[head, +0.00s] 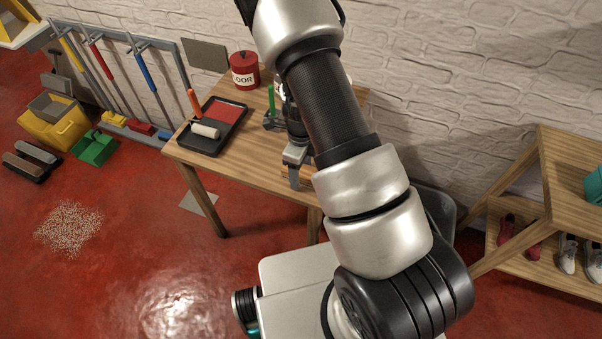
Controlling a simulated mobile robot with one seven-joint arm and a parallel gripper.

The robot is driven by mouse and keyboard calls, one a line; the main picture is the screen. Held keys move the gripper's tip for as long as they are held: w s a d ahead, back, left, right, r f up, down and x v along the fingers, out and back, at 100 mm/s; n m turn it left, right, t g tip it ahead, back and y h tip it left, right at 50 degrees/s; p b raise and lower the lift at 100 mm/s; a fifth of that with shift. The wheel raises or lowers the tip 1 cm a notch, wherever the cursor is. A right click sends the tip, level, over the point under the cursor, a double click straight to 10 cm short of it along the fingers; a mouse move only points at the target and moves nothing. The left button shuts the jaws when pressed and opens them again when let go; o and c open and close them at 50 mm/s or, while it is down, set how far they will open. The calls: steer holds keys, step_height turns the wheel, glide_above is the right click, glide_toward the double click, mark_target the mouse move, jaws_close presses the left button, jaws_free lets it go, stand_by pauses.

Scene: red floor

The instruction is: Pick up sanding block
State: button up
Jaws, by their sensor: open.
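The wooden table (245,165) stands against the white brick wall. My gripper (284,150) is over its right part, pointing down, with its jaws open. I cannot pick out a sanding block in the head view; my gripper and arm cover part of the tabletop. Nothing can be made out between the fingers. A green upright handle (271,97) shows just behind my gripper; what it belongs to is hidden.
A black paint tray (232,130) with a white roller (205,130) lies on the table's left. A red labelled can (244,71) stands at the back. A wooden shoe shelf (559,224) is at right. Debris (69,228) lies on open red floor at left.

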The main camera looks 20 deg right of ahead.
steer(key=c, duration=1.2)
steer(key=shift+r, duration=0.15)
steer(key=shift+c, duration=0.2)
step_height(320, 180, up, 10)
steer(key=shift+f+p, duration=0.1)
steer(key=shift+p, duration=0.65)
